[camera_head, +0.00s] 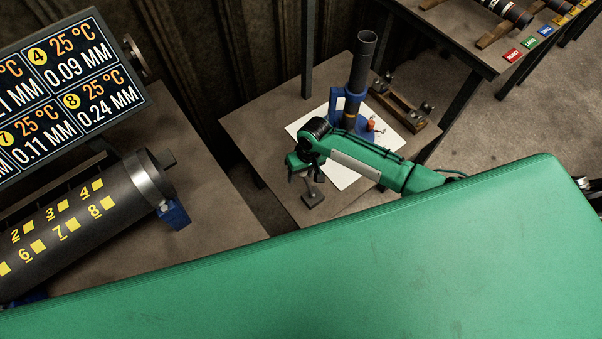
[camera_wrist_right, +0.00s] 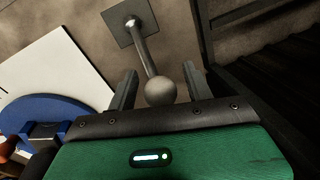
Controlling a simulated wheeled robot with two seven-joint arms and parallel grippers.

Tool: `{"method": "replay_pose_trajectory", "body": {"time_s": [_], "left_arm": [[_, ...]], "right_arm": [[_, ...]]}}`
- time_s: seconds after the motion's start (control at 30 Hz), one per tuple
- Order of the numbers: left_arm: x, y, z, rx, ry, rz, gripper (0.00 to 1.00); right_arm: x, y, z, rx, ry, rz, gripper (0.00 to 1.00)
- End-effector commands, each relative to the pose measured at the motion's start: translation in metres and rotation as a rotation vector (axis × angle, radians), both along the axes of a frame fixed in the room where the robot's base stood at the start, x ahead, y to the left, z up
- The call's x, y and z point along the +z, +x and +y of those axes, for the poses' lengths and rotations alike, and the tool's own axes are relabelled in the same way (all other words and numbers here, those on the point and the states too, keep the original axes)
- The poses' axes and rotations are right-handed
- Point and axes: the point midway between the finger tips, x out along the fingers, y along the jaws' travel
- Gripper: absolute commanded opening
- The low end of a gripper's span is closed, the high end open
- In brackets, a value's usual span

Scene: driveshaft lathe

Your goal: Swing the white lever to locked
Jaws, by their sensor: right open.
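A lever with a round pale grey ball knob (camera_wrist_right: 161,91) stands on a small square plate (camera_wrist_right: 130,22) in the right wrist view. In the head view its dark base plate (camera_head: 313,198) lies on the table, just below my right gripper (camera_head: 305,176). My right gripper is open. In the wrist view the knob sits between the two fingers of the right gripper (camera_wrist_right: 160,82), with gaps showing on both sides. Whether the knob touches the palm I cannot tell. The lever's rod leans from the plate toward the gripper. My left gripper is not in view.
A blue stand (camera_head: 345,105) holding an upright dark tube (camera_head: 362,62) is on a white sheet (camera_head: 345,178) behind my right arm. A wooden cradle (camera_head: 405,108) stands beside it. A numbered cylinder (camera_head: 70,225) and a display (camera_head: 70,85) are at left.

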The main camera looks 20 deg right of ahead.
Motion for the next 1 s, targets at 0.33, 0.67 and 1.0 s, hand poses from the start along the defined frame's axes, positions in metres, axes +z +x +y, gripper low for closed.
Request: {"method": "replay_pose_trajectory", "body": {"time_s": [0.33,0.67,1.0], "left_arm": [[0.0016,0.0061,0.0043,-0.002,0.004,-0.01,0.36],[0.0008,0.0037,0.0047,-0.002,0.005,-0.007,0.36],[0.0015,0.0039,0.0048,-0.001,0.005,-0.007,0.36]], "right_arm": [[-0.0056,-0.0001,0.0016,0.0,0.001,-0.001,0.52],[-0.0054,0.0,0.0014,0.0,0.001,-0.001,0.0],[-0.0026,0.0087,0.0007,0.0,0.017,-0.046,0.0]]}}
